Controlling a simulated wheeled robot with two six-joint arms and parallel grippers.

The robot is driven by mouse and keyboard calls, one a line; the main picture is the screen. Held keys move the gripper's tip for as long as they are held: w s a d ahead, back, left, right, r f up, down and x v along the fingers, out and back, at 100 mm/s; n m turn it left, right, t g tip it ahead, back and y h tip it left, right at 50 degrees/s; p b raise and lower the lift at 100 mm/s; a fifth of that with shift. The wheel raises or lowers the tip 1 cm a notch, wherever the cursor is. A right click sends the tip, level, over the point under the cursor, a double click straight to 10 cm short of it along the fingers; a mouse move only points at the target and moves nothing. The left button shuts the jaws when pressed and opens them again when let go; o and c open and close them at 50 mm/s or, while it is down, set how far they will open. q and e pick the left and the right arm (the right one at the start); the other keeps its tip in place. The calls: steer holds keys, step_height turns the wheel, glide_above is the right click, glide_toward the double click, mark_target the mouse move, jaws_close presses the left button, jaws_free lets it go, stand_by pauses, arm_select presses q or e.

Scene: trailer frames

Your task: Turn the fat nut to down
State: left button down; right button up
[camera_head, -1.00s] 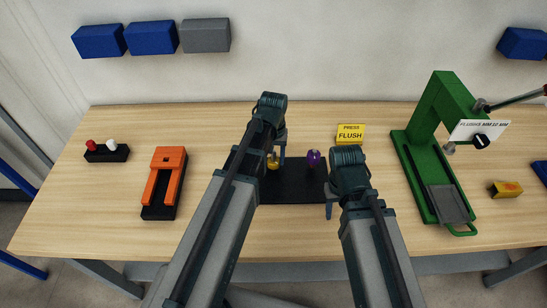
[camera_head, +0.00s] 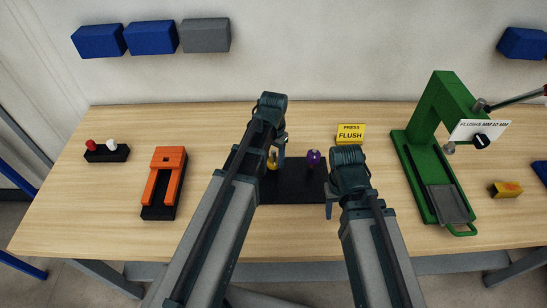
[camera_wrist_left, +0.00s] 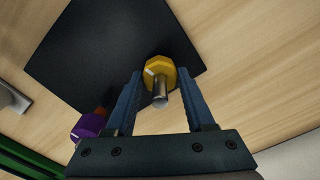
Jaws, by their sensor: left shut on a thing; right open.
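A yellow many-sided nut (camera_wrist_left: 159,72) sits on a silver bolt (camera_wrist_left: 160,92) over a black plate (camera_wrist_left: 100,45). In the head view the yellow nut (camera_head: 272,162) is partly hidden by my left arm. My left gripper (camera_wrist_left: 157,80) is shut on the yellow nut, one finger on each side. A purple nut (camera_head: 314,158) with a white mark stands apart on the same plate, to the right; it also shows in the left wrist view (camera_wrist_left: 88,126). My right gripper (camera_head: 331,207) is open and empty at the plate's right edge.
An orange and black fixture (camera_head: 164,180) and a small black stand (camera_head: 107,153) are to the left.

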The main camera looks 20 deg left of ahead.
arm_select(q)
steer(key=shift+w, duration=0.1)
steer(key=shift+c, duration=1.3)
jaws_free()
steer(key=shift+r, duration=0.1)
arm_select(e)
steer(key=shift+r, duration=0.15)
arm_select(q)
step_height(320, 180, up, 14)
steer(key=p, duration=1.3)
steer(key=shift+p, duration=0.4)
arm_select(e)
step_height(320, 180, up, 14)
steer(key=shift+f, duration=0.2)
arm_select(q)
steer(key=shift+f, duration=0.2)
